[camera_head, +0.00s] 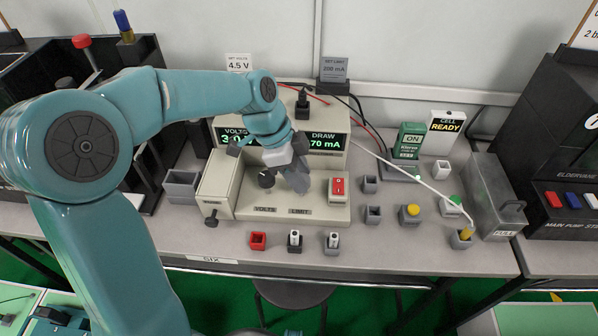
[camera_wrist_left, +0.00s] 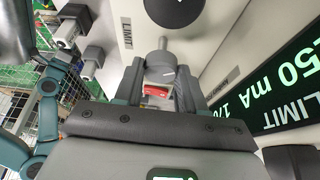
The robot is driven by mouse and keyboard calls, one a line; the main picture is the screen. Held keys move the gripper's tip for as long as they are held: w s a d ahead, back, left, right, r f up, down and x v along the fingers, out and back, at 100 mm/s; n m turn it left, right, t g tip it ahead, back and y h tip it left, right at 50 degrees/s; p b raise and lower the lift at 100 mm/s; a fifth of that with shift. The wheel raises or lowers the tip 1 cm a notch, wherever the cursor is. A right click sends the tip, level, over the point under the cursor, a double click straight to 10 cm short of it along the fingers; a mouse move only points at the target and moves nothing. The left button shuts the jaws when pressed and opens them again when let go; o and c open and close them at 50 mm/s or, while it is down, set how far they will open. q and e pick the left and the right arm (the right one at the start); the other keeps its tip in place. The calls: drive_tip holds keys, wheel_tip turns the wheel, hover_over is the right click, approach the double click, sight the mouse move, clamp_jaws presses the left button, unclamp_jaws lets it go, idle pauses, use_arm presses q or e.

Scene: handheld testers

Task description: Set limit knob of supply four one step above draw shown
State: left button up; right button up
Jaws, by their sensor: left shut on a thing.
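The cream power supply (camera_head: 330,214) stands mid-bench, with a green display under VOLTS and DRAW. The DRAW reading (camera_head: 326,144) shows 70 mA, its left part hidden by my arm. The grey limit knob (camera_wrist_left: 158,64) sits between the fingers of my left gripper (camera_wrist_left: 160,88) in the left wrist view. My left gripper (camera_head: 297,178) is shut on it and covers it in the head view. The LIMIT display (camera_wrist_left: 285,90) in the left wrist view appears to read 250 mA. The black volts knob (camera_head: 266,179) is just left of my gripper. My right gripper is out of view.
A red switch (camera_head: 338,188) is right of the limit knob. The bench-edge label (camera_head: 212,260) reads SIX. Small sockets (camera_head: 258,241) line the front, and a metal box (camera_head: 490,200) stands right.

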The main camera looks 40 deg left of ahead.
use_arm(q)
drive_tip(key=shift+n, duration=0.3)
drive_tip(key=shift+n+t+b, duration=0.4)
drive_tip(key=shift+n+b, duration=0.1)
drive_tip(key=shift+n, duration=0.3)
drive_tip(key=shift+s+d+n+t+y, duration=0.1)
drive_tip(key=shift+n+t+y, duration=0.45)
drive_tip(key=shift+n, duration=1.25)
drive_tip(key=o, duration=1.1)
drive_tip(key=shift+c, duration=0.2)
drive_tip(key=shift+r, duration=0.1)
drive_tip(key=p+v, duration=0.3)
drive_tip(key=v, duration=1.3)
drive_tip(key=shift+d+r, duration=0.2)
